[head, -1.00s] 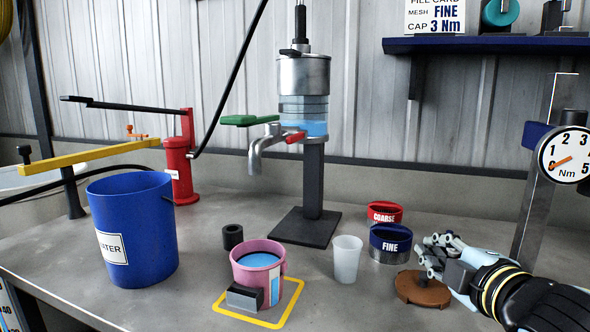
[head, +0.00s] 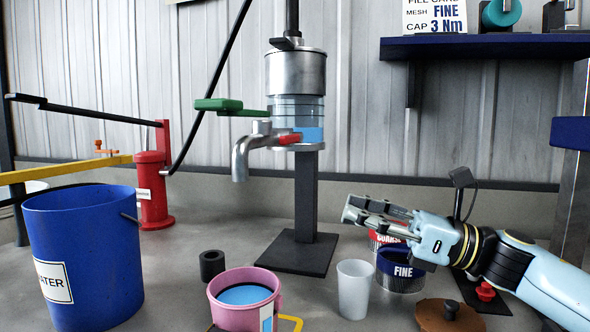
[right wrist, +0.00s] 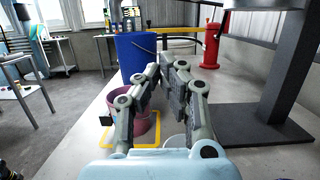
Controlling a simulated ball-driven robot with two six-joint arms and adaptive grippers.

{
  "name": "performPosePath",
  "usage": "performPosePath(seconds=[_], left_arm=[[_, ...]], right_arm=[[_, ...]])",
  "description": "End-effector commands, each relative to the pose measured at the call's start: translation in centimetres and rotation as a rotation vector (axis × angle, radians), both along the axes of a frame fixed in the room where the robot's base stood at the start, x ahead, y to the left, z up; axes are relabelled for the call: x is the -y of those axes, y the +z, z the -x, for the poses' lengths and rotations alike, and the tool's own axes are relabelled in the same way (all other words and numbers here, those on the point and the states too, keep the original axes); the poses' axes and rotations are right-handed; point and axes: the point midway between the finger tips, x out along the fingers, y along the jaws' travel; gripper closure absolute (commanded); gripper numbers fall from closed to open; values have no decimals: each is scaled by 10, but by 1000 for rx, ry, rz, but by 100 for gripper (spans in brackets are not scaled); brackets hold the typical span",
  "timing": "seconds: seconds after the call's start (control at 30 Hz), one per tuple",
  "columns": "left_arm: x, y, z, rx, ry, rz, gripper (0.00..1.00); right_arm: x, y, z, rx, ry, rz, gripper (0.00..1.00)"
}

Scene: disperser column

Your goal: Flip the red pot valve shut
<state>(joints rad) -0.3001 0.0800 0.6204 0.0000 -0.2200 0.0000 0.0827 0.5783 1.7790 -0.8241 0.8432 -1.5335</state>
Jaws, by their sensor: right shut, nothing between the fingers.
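The red valve lever (head: 289,139) sits at the base of the clear pot (head: 311,112) on the column, beside the metal spout (head: 240,160). It lies roughly level, pointing right. Blue liquid stands in the pot's lower part, and no stream shows under the spout. My right gripper (head: 348,208) is shut and empty, in front of the column stand, lower than the lever and to its right. In the right wrist view its fingers (right wrist: 165,70) point toward the blue bucket, and the lever is out of that view. My left gripper is not in view.
A green lever (head: 218,104) sticks out left above the spout. A pink pot of blue liquid (head: 216,310), a translucent cup (head: 353,290) and a FINE ring (head: 402,280) stand below. A blue bucket (head: 85,215) and red pump (head: 152,190) are left.

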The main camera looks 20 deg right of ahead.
Motion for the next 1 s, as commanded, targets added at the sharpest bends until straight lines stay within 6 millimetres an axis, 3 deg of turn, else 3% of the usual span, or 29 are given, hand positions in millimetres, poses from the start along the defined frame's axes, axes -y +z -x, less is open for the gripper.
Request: performPosePath(seconds=[0.33, 0.73, 1.0], left_arm=[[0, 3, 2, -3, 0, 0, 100], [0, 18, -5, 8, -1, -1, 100], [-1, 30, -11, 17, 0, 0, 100]], right_arm=[[-14, 6, -10, 2, 0, -7, 100], [-81, 28, -55, -1, -1, -9, 100], [-81, 61, -54, -1, 0, -3, 100]])
